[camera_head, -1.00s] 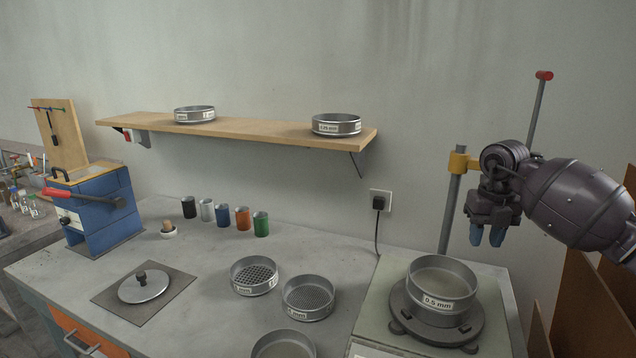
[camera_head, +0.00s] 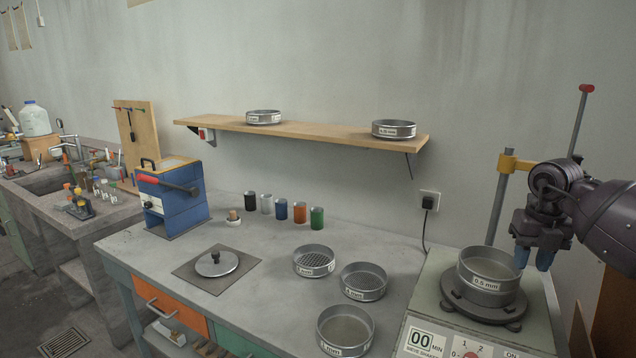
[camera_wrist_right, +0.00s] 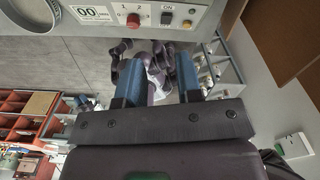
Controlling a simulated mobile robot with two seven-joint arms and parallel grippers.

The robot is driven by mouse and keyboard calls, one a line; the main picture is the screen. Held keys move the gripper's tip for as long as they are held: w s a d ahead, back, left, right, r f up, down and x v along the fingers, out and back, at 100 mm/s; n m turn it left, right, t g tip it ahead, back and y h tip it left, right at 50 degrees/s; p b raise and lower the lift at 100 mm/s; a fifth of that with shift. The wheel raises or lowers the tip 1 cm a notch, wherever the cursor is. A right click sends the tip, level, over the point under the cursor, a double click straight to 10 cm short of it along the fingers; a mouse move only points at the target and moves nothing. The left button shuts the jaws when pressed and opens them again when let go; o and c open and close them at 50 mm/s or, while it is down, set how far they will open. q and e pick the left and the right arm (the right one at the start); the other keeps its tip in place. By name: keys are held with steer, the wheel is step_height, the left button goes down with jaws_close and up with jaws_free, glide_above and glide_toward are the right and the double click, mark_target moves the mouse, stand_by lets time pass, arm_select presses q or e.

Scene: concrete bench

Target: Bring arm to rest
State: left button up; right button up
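My right gripper (camera_head: 533,258) hangs at the right of the head view, at the end of my dark purple arm. It appears just right of the sieve marked 0.5 mm (camera_head: 490,284), with its blue fingertips pointing down. The right wrist view shows the two blue fingers (camera_wrist_right: 159,80) spread apart with nothing between them. That sieve sits on the round plate of the sieve shaker (camera_head: 430,310). My left gripper is not seen in the head view.
A wooden shelf (camera_head: 300,129) carries two sieves. Several sieves, coloured cups and a lid (camera_head: 217,264) stand on the concrete bench (camera_head: 260,290). A metal post (camera_head: 497,208) with a yellow clamp rises behind the shaker. Brown panels (camera_head: 613,310) stand at right.

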steer(key=w+a+r+t+y, duration=0.25)
steer(key=a+t+y, duration=0.2)
steer(key=a, duration=0.25)
steer(key=w+a+r+m+t+y, duration=0.1)
steer(key=a+r+t+y, duration=0.2)
steer(key=a+y, duration=0.35)
steer(key=w+a+r+t+y, duration=0.1)
steer(key=a+r+t+y, duration=0.1)
steer(key=a+t+y, duration=0.45)
steer(key=s+d+f+m+t+h, duration=0.2)
steer(key=s+f+m+h, duration=0.2)
steer(key=f+m+h, duration=0.55)
steer(key=s+d+f+m+t+h, duration=0.1)
steer(key=s+f+m+h, duration=0.4)
steer(key=f+m, duration=0.9)
steer(key=s+f+m+g+h, duration=0.1)
steer(key=s+f+m+g, duration=0.1)
steer(key=s+f, duration=0.7)
steer(key=s+f+m+g+h, duration=0.2)
steer(key=s+f+m, duration=0.3)
steer(key=s+f, duration=0.4)
steer(key=s+g, duration=0.1)
steer(key=s, duration=0.4)
steer(key=shift+s+d+f+g, duration=0.15)
steer(key=shift+s+d+g, duration=0.15)
